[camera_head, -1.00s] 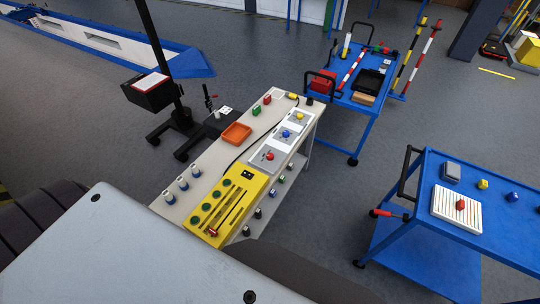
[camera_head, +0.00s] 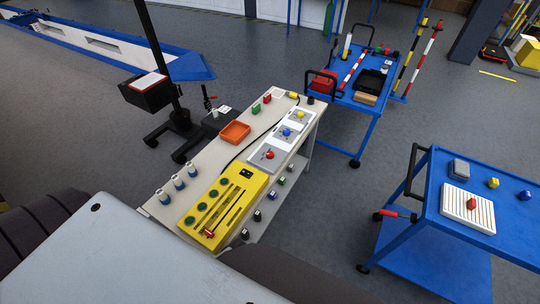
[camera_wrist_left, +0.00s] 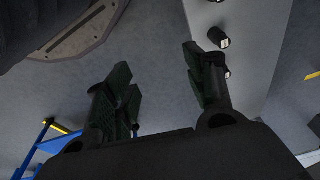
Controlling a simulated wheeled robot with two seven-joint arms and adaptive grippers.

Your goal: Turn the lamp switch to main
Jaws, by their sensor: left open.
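A pale bench (camera_head: 168,157) runs through the middle of the head view. A yellow panel (camera_head: 245,187) on its near end carries green round parts, slots and a small black block (camera_head: 245,173). Several small dark knobs with pale caps sit along the bench's right side, such as one knob (camera_head: 257,215). I cannot tell which of these is the lamp switch. In the left wrist view, my left gripper (camera_wrist_left: 158,88) is open and empty. A pale surface with dark, white-capped knobs (camera_wrist_left: 218,38) lies beyond its right finger. My right gripper is not in view.
Grey panels with a red knob (camera_head: 269,155) and a blue knob (camera_head: 286,132) lie farther along the bench, near an orange tray (camera_head: 235,132). A blue cart (camera_head: 463,207) stands at right, another (camera_head: 372,108) behind. A black stand (camera_head: 178,112) stands left of the bench.

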